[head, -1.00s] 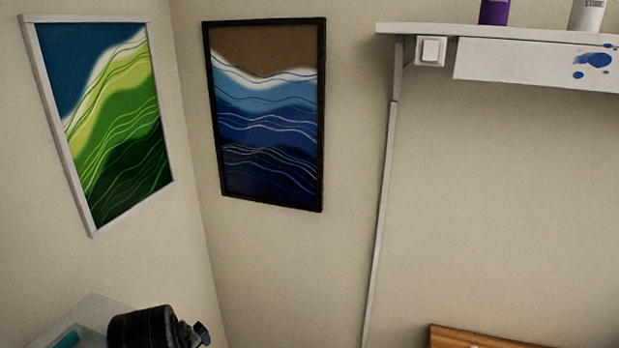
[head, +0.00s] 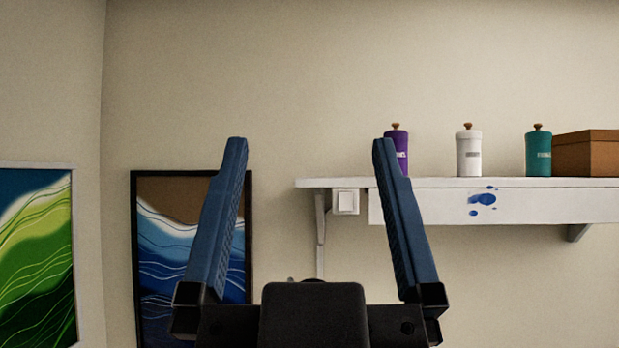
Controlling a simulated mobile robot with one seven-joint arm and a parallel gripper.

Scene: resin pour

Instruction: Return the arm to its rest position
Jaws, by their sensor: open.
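My gripper (head: 311,150) stands upright in the lower middle of the head view, its two blue fingers pointing up. The left finger overlaps the dark-framed blue picture in the view. The tip of the right finger overlaps the left end of the shelf and part of the purple canister. The rest of my arm is below the frame and hidden.
A white shelf (head: 345,183) on the wall carries a purple canister (head: 402,150), a white canister (head: 469,155), a teal canister (head: 538,155) and a brown box (head: 588,155). A light switch (head: 346,202) sits below it. A blue picture (head: 165,250) and green picture (head: 38,260) hang left.

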